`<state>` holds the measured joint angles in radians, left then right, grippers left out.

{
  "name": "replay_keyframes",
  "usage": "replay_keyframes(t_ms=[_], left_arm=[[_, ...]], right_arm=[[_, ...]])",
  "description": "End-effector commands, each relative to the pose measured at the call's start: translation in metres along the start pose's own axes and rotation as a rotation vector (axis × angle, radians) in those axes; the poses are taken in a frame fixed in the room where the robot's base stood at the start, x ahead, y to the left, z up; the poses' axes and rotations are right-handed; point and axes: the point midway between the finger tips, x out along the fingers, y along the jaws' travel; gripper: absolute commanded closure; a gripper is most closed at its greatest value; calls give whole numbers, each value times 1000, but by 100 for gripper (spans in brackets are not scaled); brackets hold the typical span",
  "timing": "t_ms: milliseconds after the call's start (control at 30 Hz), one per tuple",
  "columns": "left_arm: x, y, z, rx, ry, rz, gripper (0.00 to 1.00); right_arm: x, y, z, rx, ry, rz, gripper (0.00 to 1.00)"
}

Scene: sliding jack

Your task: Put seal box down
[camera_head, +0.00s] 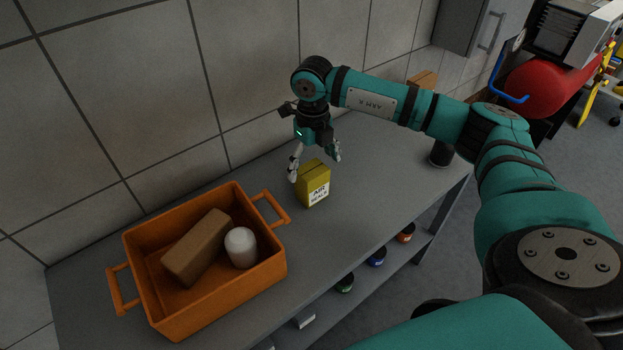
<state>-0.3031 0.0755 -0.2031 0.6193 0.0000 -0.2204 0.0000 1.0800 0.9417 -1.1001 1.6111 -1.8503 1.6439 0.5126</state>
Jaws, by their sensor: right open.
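The seal box (313,187) is a small yellow box with a white label. It stands upright on the grey table (372,200), to the right of the orange crate. My right gripper (314,166) points down just above and behind the box, with its fingers spread apart. One finger is at the left of the box and the other is near its upper right; I cannot tell whether either touches it. My left gripper is not in view.
The orange crate (160,321) with two handles holds a brown block (196,247) and a white cylinder (241,247). A dark round object (441,153) stands at the table's right end. Several small items sit on the lower shelf. A tiled wall is behind.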

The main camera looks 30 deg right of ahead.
Motion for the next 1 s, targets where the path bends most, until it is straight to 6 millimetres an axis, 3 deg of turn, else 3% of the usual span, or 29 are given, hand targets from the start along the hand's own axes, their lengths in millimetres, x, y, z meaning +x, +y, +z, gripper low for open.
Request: replay_keyframes(t_ms=[267, 533, 833, 1000], left_arm=[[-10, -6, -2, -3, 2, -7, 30], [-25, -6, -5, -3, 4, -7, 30], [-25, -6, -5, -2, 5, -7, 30], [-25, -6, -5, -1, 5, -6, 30]], right_arm=[[20, 1, 0, -1, 2, 1, 6], [58, 1, 3, 0, 0, 2, 6], [65, 1, 3, -1, -1, 1, 6], [65, 0, 3, -1, -1, 1, 28]])
